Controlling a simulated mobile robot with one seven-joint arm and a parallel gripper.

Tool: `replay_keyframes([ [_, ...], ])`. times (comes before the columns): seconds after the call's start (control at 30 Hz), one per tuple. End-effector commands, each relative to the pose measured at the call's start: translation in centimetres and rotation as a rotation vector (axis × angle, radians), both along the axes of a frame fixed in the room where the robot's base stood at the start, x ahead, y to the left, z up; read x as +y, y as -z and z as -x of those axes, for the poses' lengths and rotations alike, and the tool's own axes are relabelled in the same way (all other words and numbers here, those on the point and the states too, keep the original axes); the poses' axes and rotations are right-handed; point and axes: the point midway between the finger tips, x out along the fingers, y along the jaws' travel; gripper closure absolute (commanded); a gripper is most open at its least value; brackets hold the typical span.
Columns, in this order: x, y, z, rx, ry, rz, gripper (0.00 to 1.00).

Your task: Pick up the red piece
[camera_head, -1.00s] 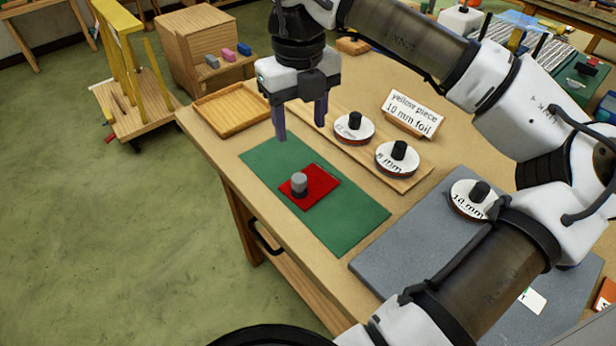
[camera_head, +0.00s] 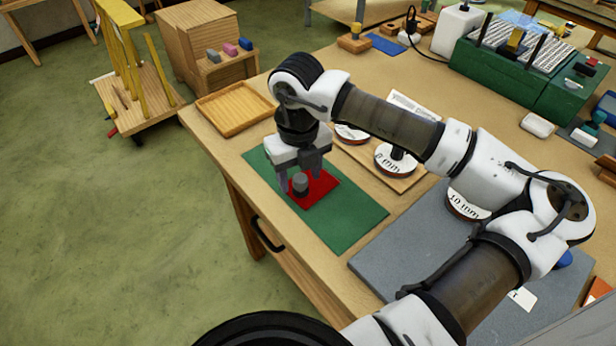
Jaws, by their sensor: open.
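The red piece (camera_head: 318,190) is a flat red square with a short grey cylindrical knob (camera_head: 300,183) standing on it. It lies on a green mat (camera_head: 345,222) near the table's left edge. My gripper (camera_head: 299,182) points down over the red piece, its two fingers open on either side of the knob. I cannot tell whether the fingers touch the knob.
An empty wooden tray (camera_head: 238,110) sits behind the mat. Foil reels, one marked 8 mm (camera_head: 397,160), stand on a board to the right, partly behind my arm. A grey slab (camera_head: 400,262) with a 10 mm reel (camera_head: 466,205) lies at the right.

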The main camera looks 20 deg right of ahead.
Motion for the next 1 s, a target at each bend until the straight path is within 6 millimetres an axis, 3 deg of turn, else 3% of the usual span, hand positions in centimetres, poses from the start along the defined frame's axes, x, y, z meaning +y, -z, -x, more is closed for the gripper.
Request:
replay_keyframes([
  [0.17,-0.1,1.6,0.0,0.000,0.002,-0.001,0.46],
  [0.4,-0.1,1.8,0.0,-0.001,0.002,0.001,0.48],
  [0.73,-0.1,1.7,0.0,-0.001,0.002,0.001,0.91],
  [1.0,-0.1,1.6,-0.1,-0.001,0.002,0.001,0.92],
])
